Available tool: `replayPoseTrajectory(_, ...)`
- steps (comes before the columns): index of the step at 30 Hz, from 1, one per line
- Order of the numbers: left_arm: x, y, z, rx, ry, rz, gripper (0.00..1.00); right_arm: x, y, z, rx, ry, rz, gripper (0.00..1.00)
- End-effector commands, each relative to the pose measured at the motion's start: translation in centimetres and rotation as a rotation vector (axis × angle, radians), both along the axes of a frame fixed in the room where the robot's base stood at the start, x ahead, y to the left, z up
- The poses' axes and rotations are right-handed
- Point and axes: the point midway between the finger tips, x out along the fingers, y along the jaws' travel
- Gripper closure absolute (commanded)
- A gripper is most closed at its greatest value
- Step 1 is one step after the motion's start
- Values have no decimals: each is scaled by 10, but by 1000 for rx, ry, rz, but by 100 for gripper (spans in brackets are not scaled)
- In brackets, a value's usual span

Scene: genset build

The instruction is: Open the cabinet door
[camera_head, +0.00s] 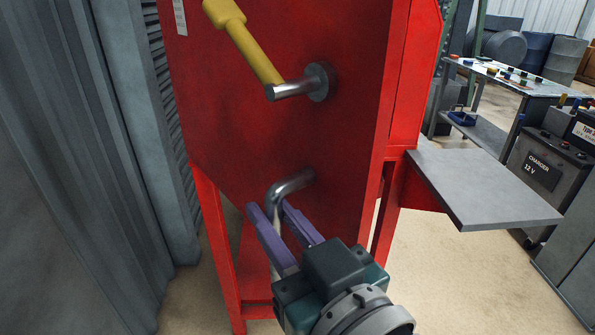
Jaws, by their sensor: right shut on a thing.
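The red cabinet (260,135) stands on red legs in the middle of the view. A bent silver handle (293,183) comes out low on its red face. My right gripper (268,208) reaches up from the bottom, and its two purple fingers are shut on the lower, bent end of the silver handle. A yellow lever (250,48) on a metal shaft (318,83) sits higher on the same face, tilted up to the left and clear of the fingers. I cannot tell whether the door stands ajar. My left gripper is not in view.
A grey corrugated wall (75,160) is close on the left. A grey shelf (480,185) juts out right of the cabinet. Beyond it stand a black 12 V charger (545,170) and a table (520,78) with small parts. Some floor is clear under the shelf.

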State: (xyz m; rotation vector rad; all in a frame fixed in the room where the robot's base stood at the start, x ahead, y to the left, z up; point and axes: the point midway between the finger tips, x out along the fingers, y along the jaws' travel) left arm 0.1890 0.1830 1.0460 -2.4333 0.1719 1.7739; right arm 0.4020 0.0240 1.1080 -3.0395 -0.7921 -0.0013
Motion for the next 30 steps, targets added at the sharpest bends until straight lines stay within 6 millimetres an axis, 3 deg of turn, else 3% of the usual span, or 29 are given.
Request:
replayPoseTrajectory(14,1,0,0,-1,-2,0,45,-1,4,-2,-3,5,5,100)
replayPoseTrajectory(15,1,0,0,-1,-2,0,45,-1,4,-2,-3,5,4,74)
replayPoseTrajectory(22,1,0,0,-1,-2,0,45,-1,4,-1,-2,3,4,49)
replayPoseTrajectory(30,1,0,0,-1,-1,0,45,-2,3,-1,-1,3,4,48)
